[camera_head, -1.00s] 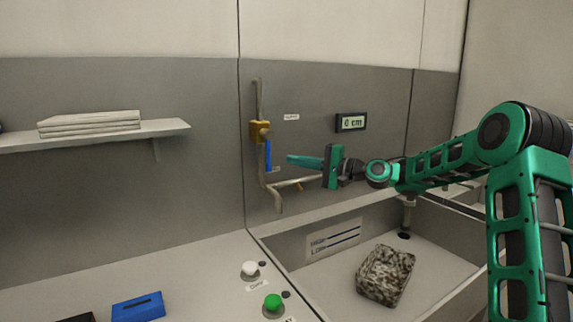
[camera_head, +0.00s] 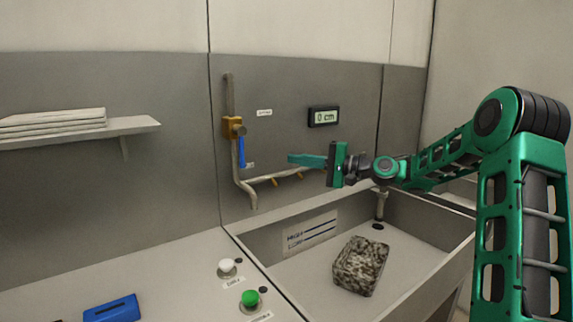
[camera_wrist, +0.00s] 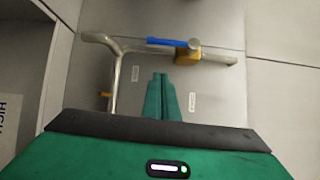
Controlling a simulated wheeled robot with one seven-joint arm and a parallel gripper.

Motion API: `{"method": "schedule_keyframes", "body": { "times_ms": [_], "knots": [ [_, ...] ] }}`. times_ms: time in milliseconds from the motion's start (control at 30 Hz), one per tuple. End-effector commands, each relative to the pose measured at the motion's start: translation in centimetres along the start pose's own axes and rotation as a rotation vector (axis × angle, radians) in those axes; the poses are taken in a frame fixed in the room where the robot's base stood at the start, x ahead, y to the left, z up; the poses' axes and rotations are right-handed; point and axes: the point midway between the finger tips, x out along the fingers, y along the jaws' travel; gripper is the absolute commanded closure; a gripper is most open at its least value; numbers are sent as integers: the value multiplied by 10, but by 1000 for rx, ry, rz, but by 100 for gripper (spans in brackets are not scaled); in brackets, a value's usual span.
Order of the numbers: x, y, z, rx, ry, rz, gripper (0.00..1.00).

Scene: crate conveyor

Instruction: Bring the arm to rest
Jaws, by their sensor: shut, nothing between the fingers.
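My gripper (camera_head: 292,159) is at the end of my raised green arm, pointing left in front of the grey back wall, above the basin. Its fingers are together with nothing between them. In the wrist view the closed green fingers (camera_wrist: 163,80) point at the wall, between two small labels. Behind them is a metal pipe (camera_wrist: 117,75) with a brass valve (camera_wrist: 190,54) and a blue lever (camera_wrist: 165,42). In the head view the brass valve (camera_head: 233,127) and blue lever (camera_head: 242,152) are left of the fingertips. I cannot tell the exact gap to the pipe.
A basin (camera_head: 415,280) holds a speckled block (camera_head: 361,266). A display (camera_head: 324,116) reads 0 cm. A white button (camera_head: 227,266) and green button (camera_head: 250,298) sit on the counter (camera_head: 165,285), near a blue box (camera_head: 112,308). A shelf (camera_head: 135,125) with stacked white items (camera_head: 55,118) is left.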

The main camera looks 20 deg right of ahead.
Motion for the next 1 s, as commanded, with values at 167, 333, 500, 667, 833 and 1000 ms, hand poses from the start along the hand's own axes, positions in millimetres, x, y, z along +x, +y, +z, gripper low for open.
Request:
{"method": "schedule_keyframes", "body": {
  "times_ms": [167, 333, 500, 667, 833, 1000],
  "knots": [
    [4, 28, 16, -69, 8, 148, 100],
    [-18, 82, 41, -200, 25, 453, 100],
    [-72, 124, 64, -303, 40, 755, 100],
    [-142, 148, 92, -354, 48, 1009, 100],
    [-225, 159, 133, -353, 50, 1238, 100],
    [-308, 167, 188, -293, 38, 1418, 100]
  ]
}}
